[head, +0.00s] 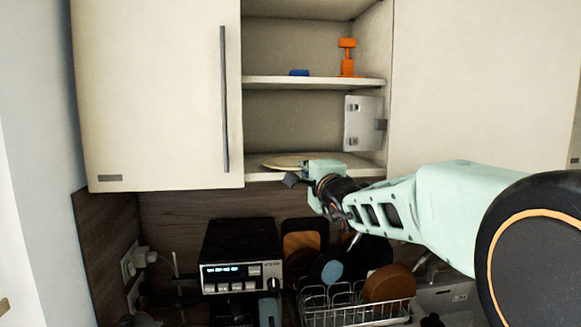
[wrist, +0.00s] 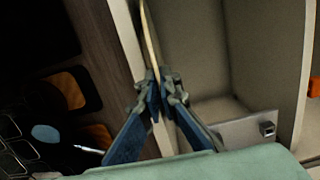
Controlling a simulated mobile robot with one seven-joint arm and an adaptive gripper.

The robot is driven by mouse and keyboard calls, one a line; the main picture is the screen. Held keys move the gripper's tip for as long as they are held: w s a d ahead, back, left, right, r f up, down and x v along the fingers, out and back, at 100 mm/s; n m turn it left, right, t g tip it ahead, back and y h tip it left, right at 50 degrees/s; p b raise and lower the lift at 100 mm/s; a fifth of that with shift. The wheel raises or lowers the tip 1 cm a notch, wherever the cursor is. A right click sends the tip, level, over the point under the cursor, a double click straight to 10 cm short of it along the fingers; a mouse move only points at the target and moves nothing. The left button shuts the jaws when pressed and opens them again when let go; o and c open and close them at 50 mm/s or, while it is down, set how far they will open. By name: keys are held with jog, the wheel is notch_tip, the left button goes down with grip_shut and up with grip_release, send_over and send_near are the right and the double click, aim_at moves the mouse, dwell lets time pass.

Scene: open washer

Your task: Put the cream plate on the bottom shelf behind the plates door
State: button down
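The cream plate (head: 284,160) lies nearly flat at the bottom shelf (head: 262,175) of the open cabinet in the head view. In the wrist view the plate (wrist: 149,38) shows edge-on as a thin strip. My gripper (wrist: 157,78) has its fingers closed on the plate's near edge. In the head view my gripper (head: 298,176) is at the shelf's front edge, with the arm reaching in from the right. I cannot tell whether the plate's underside touches the shelf. The label on the left cabinet panel is too small to read.
The middle shelf (head: 300,82) above holds a blue item (head: 299,72) and an orange item (head: 347,57). A metal plate (head: 364,123) is on the right inner wall. A panel with a handle (head: 224,100) stands left. Below are a black appliance (head: 240,250) and a dish rack (head: 350,312).

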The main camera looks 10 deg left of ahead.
jog(key=c, duration=1.9)
grip_release()
jog(key=shift+f, duration=0.1)
jog(key=c, duration=0.4)
jog(key=shift+d, duration=0.1)
